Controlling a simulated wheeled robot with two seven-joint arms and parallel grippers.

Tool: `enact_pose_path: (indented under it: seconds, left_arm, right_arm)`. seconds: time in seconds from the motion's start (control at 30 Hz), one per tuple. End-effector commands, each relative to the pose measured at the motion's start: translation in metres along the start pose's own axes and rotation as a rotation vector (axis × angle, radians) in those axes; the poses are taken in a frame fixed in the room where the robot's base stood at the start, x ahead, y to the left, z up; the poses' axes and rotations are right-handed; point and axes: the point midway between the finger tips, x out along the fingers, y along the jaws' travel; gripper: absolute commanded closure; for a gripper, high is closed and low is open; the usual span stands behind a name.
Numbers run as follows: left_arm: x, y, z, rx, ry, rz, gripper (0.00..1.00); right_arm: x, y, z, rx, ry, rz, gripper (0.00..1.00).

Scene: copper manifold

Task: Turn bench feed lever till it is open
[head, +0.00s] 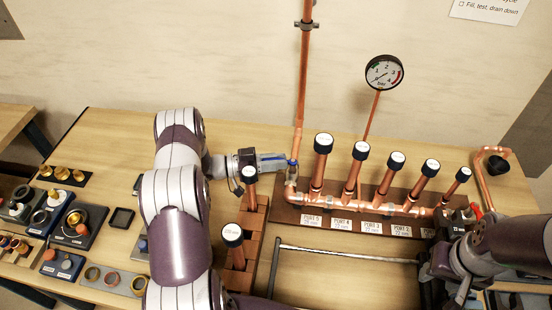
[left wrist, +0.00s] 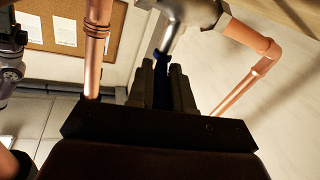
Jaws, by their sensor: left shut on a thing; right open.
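The bench feed lever, a small blue handle (head: 291,163), is on the valve at the left end of the copper manifold (head: 345,203), at the foot of the tall copper riser (head: 303,75). My left gripper (head: 274,162) is shut on the lever. In the left wrist view, the fingers (left wrist: 161,88) close around the blue handle (left wrist: 163,58), just below the silvery valve body (left wrist: 185,12). The fingers hide most of the handle. My right gripper (head: 442,264) is open, low at the right near the manifold's right end; its fingertips are hard to make out.
A round gauge (head: 384,72) stands behind the manifold. Several black-capped upright pipes (head: 322,160) rise from it. A brick-coloured block with capped pipes (head: 250,215) is close below my left gripper. A grey rail frame (head: 340,254) lies in front; fittings trays crowd the left.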

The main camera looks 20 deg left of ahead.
Motion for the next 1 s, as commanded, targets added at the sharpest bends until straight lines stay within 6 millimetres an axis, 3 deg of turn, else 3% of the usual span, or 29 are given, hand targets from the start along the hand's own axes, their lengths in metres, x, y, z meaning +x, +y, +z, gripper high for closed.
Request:
enact_pose_path:
  seconds: [0.03, 0.1, 0.43, 0.57, 0.8, 1.0]
  left_arm:
    - [0.0, 0.0, 0.0, 0.002, -0.001, 0.002, 0.7]
    - [0.0, 0.0, 0.0, 0.002, -0.001, 0.002, 0.55]
    - [-0.006, -0.001, 0.002, 0.002, 0.0, 0.0, 0.55]
    - [-0.033, -0.002, 0.005, 0.003, 0.001, -0.002, 0.55]
    - [-0.097, -0.002, 0.005, 0.003, 0.0, -0.002, 0.55]
    - [-0.123, -0.001, 0.002, 0.003, -0.002, 0.002, 0.55]
  right_arm:
    - [0.0, 0.0, 0.0, 0.0, 0.0, 0.0, 0.55]
    - [0.0, 0.0, 0.0, 0.0, 0.0, 0.0, 0.55]
    - [0.004, 0.0, 0.001, 0.0, 0.0, 0.0, 0.55]
    - [0.019, 0.0, 0.002, 0.0, 0.0, 0.0, 0.55]
    - [0.044, 0.0, 0.005, 0.0, 0.0, 0.0, 0.55]
    - [0.05, 0.0, 0.006, 0.0, 0.0, 0.0, 0.55]
